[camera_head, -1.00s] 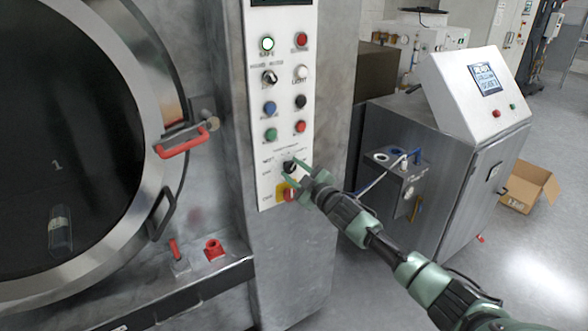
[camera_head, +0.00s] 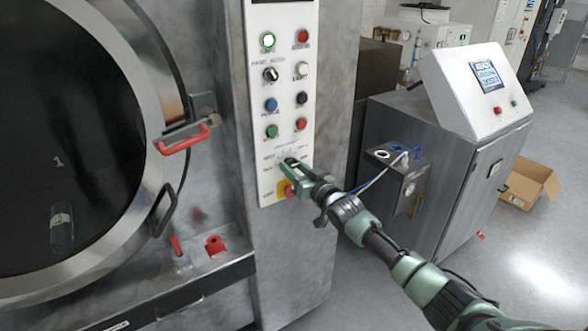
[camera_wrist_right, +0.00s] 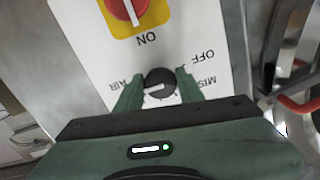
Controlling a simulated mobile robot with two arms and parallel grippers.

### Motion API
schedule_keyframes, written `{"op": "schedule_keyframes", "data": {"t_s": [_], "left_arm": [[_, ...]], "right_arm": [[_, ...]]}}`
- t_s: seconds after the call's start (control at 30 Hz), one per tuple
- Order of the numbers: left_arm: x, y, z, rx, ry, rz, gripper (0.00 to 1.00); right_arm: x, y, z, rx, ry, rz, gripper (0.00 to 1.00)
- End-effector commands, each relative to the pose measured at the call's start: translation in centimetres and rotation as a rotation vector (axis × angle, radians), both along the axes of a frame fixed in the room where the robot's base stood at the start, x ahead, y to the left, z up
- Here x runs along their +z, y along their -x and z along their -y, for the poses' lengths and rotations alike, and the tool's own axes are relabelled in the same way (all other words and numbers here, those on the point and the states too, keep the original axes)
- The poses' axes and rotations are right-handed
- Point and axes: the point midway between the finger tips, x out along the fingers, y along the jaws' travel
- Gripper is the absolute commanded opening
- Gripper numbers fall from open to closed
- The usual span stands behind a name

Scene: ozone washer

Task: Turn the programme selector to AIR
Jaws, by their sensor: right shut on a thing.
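The programme selector is a round black knob (camera_wrist_right: 160,83) with a white pointer line, on the white control panel (camera_wrist_right: 210,45). In the right wrist view, which shows the panel upside down, the line points left, towards the AIR label. The OFF and MIST labels are to the knob's right. My right gripper (camera_head: 287,167) is at the lower part of the panel and mostly hides the knob in the head view. In the right wrist view its two green fingers (camera_wrist_right: 160,90) are on either side of the knob, shut on it. My left gripper is not in view.
A red switch on a yellow plate (camera_wrist_right: 130,10) is close to the selector. Several buttons and another black knob (camera_head: 270,74) sit higher on the panel. The round door with a red handle (camera_head: 184,140) is to the left. A steel cabinet (camera_head: 455,190) stands right.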

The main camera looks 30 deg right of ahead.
Motion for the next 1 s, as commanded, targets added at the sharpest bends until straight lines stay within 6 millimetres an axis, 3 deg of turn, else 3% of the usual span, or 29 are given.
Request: {"op": "schedule_keyframes", "data": {"t_s": [0.4,0.93,0.97,1.0], "left_arm": [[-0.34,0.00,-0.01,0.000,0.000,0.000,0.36],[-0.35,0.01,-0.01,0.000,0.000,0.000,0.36],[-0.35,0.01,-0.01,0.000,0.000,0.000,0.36],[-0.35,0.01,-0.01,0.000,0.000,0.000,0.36]], "right_arm": [[-0.31,0.05,-0.15,0.000,-0.171,-0.019,0.00],[-0.32,0.05,-0.16,0.000,-0.192,-0.022,0.00],[-0.31,0.05,-0.16,0.000,-0.192,-0.022,0.46],[-0.30,0.05,-0.16,0.000,-0.191,-0.021,0.57]]}}
